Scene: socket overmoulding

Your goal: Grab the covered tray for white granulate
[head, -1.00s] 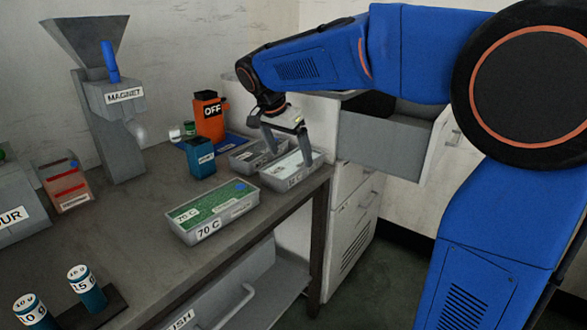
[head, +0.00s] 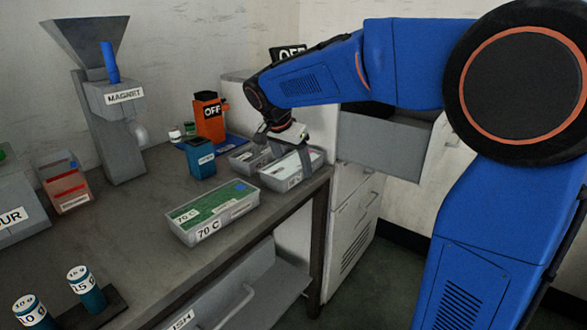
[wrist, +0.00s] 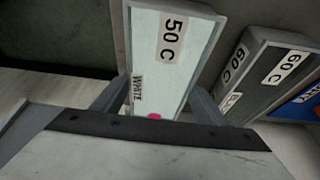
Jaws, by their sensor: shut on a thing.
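The covered tray for white granulate (head: 283,179) is a grey tray at the right end of the bench. In the wrist view its pale lid (wrist: 172,77) shows the labels "50 C" and "WHITE" and a pink dot. My gripper (head: 294,158) reaches down over this tray from above. In the wrist view my gripper (wrist: 155,100) has one finger on each side of the tray, shut on its long walls. The fingertips are hidden beside the tray. The tray appears to rest on the bench.
A grey tray labelled "60 C" (wrist: 262,75) stands close beside it. A green-topped "70 C" tray (head: 212,214) stands nearer the front. A blue container (head: 200,157) and an orange "OFF" device (head: 209,118) are behind. An open drawer (head: 385,140) is at the right.

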